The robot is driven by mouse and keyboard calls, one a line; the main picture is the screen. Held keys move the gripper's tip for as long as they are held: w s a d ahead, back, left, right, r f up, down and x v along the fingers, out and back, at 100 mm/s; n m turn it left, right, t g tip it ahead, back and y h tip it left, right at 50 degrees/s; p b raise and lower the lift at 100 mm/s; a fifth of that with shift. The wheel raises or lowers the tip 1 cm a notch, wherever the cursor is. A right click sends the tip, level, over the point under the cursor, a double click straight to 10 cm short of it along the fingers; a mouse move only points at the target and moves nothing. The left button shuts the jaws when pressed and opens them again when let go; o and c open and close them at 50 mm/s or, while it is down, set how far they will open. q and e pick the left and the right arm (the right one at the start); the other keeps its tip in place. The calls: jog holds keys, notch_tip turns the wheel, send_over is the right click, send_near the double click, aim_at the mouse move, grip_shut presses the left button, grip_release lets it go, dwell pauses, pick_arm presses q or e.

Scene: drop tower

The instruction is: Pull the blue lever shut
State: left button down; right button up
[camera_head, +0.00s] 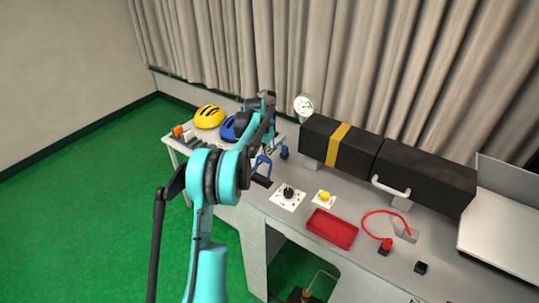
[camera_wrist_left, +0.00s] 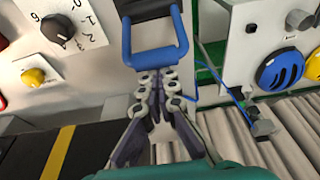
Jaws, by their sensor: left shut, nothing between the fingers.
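The blue lever (camera_head: 262,163) is a U-shaped loop on a dark base at the left part of the bench in the head view. It also shows at the top of the left wrist view (camera_wrist_left: 155,57), with its crossbar towards the gripper. My left gripper (camera_wrist_left: 163,78) is shut and empty, its fingertips close to that crossbar; I cannot tell whether they touch it. In the head view my left arm hides most of this gripper. My right gripper is not in view.
A black dial (camera_head: 289,193), a yellow button (camera_head: 324,196) and a red tray (camera_head: 332,229) lie right of the lever. A long black box with a yellow band (camera_head: 339,146) stands behind. Yellow (camera_head: 209,117) and blue (camera_head: 228,128) helmets sit at the left.

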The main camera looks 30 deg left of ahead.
pick_arm(q)
jog(key=s+t+b, duration=0.7)
jog(key=s+b, duration=0.1)
jog(key=b, duration=0.1)
jog(key=shift+s+a+h, duration=0.3)
jog(key=shift+s+f, duration=0.1)
jog(key=shift+f, duration=0.05)
dwell(0.3)
